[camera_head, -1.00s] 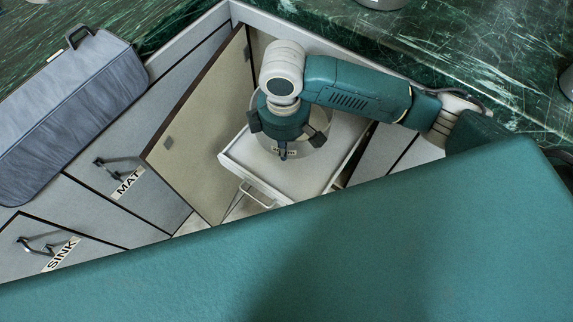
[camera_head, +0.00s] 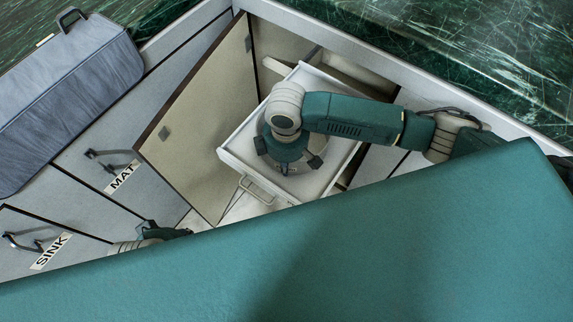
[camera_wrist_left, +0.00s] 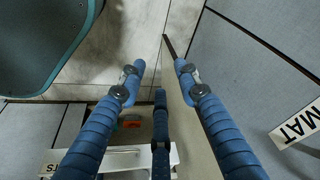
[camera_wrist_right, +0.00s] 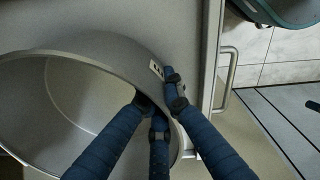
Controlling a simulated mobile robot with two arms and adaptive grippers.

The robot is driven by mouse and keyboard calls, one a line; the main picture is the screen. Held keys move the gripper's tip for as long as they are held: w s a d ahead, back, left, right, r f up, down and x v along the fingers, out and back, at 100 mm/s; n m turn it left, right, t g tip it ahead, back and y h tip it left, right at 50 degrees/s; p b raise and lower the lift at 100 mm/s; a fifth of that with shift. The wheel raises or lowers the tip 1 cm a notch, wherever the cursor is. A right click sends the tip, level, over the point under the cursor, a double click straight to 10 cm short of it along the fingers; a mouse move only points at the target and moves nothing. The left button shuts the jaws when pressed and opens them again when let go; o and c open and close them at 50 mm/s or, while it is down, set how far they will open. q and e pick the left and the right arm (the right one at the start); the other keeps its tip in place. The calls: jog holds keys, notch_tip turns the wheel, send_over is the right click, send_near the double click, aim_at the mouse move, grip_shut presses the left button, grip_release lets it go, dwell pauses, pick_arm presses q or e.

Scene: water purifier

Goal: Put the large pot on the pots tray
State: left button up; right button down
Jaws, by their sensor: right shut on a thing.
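The large grey pot (camera_wrist_right: 100,48) fills the left of the right wrist view, and my right gripper (camera_wrist_right: 158,103) is shut on its rim beside a small label. In the head view my right gripper (camera_head: 287,158) hangs over the pulled-out white pots tray (camera_head: 328,82) and hides most of the pot. The pot is over or in the tray; I cannot tell if it touches the bottom. My left gripper (camera_wrist_left: 158,78) is open and empty in the left wrist view, near the cabinet door's edge. In the head view it is mostly hidden.
The open beige cabinet door (camera_head: 195,130) stands left of the tray. A grey-blue padded object (camera_head: 70,95) lies at upper left. Green marble counters (camera_head: 450,60) surround the corner.

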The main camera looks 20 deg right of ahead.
pick_arm(q)
jog(key=shift+f, duration=0.1)
jog(key=shift+f, duration=0.15)
pick_arm(e)
jog(key=c, duration=1.9)
grip_release()
jog(key=shift+f, duration=0.1)
